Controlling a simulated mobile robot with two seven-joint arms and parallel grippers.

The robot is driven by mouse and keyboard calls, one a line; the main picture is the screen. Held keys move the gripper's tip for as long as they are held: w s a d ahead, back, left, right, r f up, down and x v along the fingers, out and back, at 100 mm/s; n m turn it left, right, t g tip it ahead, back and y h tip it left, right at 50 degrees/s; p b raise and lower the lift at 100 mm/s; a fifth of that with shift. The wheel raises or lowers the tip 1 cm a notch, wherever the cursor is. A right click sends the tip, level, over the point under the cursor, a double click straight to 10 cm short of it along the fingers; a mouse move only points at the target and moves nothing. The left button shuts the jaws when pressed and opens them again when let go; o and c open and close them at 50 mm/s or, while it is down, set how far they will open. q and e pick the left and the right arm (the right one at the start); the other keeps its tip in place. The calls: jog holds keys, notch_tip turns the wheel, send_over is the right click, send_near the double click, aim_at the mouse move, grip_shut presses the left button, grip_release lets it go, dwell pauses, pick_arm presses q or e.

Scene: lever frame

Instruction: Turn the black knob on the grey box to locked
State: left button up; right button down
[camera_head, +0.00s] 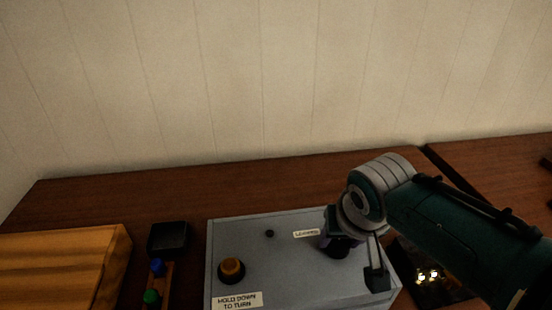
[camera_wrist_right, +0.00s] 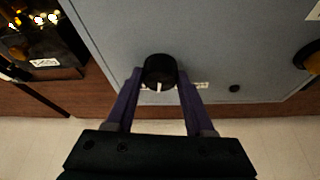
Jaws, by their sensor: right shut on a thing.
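The grey box (camera_head: 285,265) lies on the wooden table at the front middle, and its grey face fills much of the right wrist view (camera_wrist_right: 230,40). The black knob (camera_wrist_right: 160,68) sticks up from it, with a white pointer mark facing the gripper. My right gripper (camera_wrist_right: 159,75) is shut on the knob, one finger on each side. In the head view the right gripper (camera_head: 336,240) covers much of the knob (camera_head: 338,251). A small white label (camera_head: 306,233) lies beside the knob; its lettering is hard to read. My left gripper is out of view.
An orange button (camera_head: 232,267) in a black collar sits on the box's left, above a "HOLD DOWN TO TURN" label (camera_head: 237,300). A wooden block (camera_head: 65,265), a black tray (camera_head: 168,238) and blue and green pieces stand left. A dark object with lights (camera_head: 428,278) is right.

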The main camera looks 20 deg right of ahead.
jog(key=n+y+p, duration=0.1)
jog(key=n, duration=0.2)
jog(key=shift+d+r, duration=0.1)
jog(key=shift+d, duration=0.05)
jog(key=n+y, duration=0.1)
jog(key=n, duration=0.1)
jog(key=shift+d+n, duration=0.1)
jog(key=shift+n, duration=0.2)
jog(key=n, duration=0.1)
jog(key=n+y+b, duration=0.1)
jog(key=shift+f+n, duration=0.2)
jog(key=shift+n, duration=0.1)
jog(key=shift+d+n+y+b, duration=0.1)
jog(key=shift+n+y+b, duration=0.55)
jog(key=shift+n, duration=0.75)
jog(key=shift+c, duration=1.4)
grip_release()
jog(key=shift+r, duration=0.1)
